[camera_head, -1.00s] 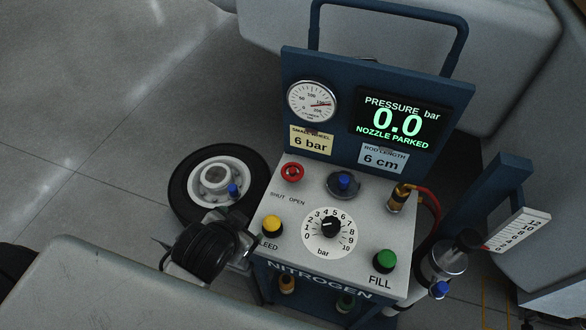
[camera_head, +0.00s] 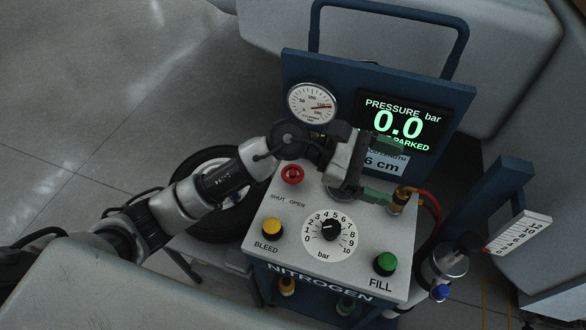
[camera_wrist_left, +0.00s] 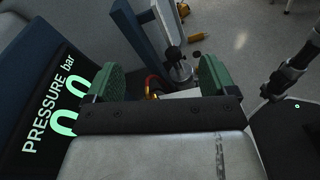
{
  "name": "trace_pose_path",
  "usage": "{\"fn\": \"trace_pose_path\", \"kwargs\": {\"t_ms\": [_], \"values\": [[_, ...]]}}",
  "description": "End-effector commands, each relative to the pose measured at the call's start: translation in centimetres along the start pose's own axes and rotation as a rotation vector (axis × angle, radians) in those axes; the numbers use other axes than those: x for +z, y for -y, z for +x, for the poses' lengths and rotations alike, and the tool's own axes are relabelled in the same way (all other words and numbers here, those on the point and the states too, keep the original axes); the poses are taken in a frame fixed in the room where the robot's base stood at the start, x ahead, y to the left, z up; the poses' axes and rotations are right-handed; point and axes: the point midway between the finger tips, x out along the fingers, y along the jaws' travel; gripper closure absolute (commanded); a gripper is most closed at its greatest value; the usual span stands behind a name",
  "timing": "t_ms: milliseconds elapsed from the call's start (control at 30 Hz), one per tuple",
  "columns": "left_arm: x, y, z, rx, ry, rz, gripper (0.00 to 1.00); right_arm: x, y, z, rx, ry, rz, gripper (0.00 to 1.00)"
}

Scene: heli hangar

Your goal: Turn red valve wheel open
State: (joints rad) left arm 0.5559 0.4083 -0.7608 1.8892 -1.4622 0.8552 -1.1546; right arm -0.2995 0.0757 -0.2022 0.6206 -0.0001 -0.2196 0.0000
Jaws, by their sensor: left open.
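The red valve wheel (camera_head: 292,174) is on the left of the light grey top panel of the nitrogen cart, above the words SHUT and OPEN. My left gripper (camera_head: 383,171) is open and empty. It hangs over the back right of the panel, in front of the display, to the right of the red wheel and apart from it. In the left wrist view its two green fingers (camera_wrist_left: 154,78) are spread wide with no object gripped between them. The red wheel does not show in the left wrist view. My right gripper is in no view.
The panel carries a yellow BLEED button (camera_head: 271,224), a black bar dial (camera_head: 332,228) and a green FILL button (camera_head: 385,262). The display (camera_head: 398,122) reads 0.0. A brass fitting with a red hose (camera_head: 422,193) is close to my fingers. A wheel (camera_head: 205,225) lies left of the cart.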

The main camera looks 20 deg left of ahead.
Motion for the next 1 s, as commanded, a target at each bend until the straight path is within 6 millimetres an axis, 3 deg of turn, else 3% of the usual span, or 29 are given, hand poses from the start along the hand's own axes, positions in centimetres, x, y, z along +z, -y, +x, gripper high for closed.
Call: {"fn": "trace_pose_path", "kwargs": {"t_ms": [67,200,400,500,667,1000], "values": [[-3.5,-0.3,-1.2,-0.17,-0.259,0.216,0.14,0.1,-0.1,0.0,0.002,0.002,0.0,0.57],[-8.8,-1.8,-6.4,-0.464,-0.673,0.463,0.14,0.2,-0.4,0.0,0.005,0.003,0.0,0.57],[-11.2,-4.6,-14.4,-0.755,-1.061,0.563,0.14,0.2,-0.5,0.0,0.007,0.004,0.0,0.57],[-11.3,-5.2,-16.4,-0.824,-1.145,0.563,0.14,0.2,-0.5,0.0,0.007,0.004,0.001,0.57],[-12.3,-5.1,-17.0,-0.855,-1.178,0.558,0.14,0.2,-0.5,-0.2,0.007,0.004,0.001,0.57],[-18.2,-3.2,-16.0,-0.852,-1.172,0.556,0.14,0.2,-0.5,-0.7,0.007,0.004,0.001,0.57]]}}
